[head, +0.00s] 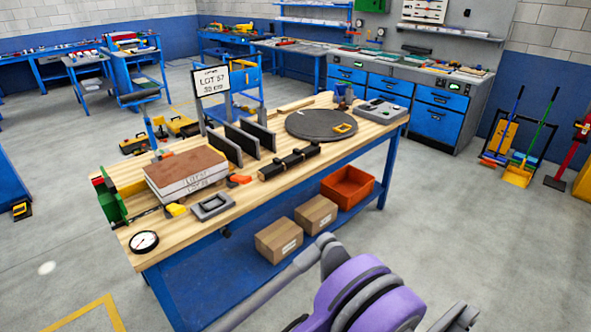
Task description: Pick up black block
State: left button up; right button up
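A long black block (289,163) with raised parts lies on the wooden bench top (215,220), near its front edge. A purple and grey arm of mine fills the bottom centre, in front of the bench and well apart from the block. A grey part at the bottom edge (456,318) may be my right gripper. It is cut off, so its fingers cannot be read. My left gripper is not in view.
Left of the block are a brown-topped stack (187,175), a grey frame (212,206) and a dial gauge (144,241). A dark round mat (320,124) lies to the right. Cartons (279,240) and an orange bin (347,188) sit on the lower shelf.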

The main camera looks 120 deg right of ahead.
aim_at(273, 169)
jog(key=z, duration=3.95)
jog(key=i+l+u, duration=0.15)
jog(key=i+l, duration=0.2)
jog(key=i+l+u, duration=0.1)
jog(key=i+l, duration=0.35)
jog(key=i+l+u, duration=0.15)
jog(key=i+l, duration=0.25)
jog(key=i+l+u, duration=0.1)
jog(key=i+l, duration=0.25)
jog(key=l, duration=0.2)
jog(key=i+l+u, duration=0.15)
jog(key=i+l, duration=0.2)
jog(key=l, duration=0.15)
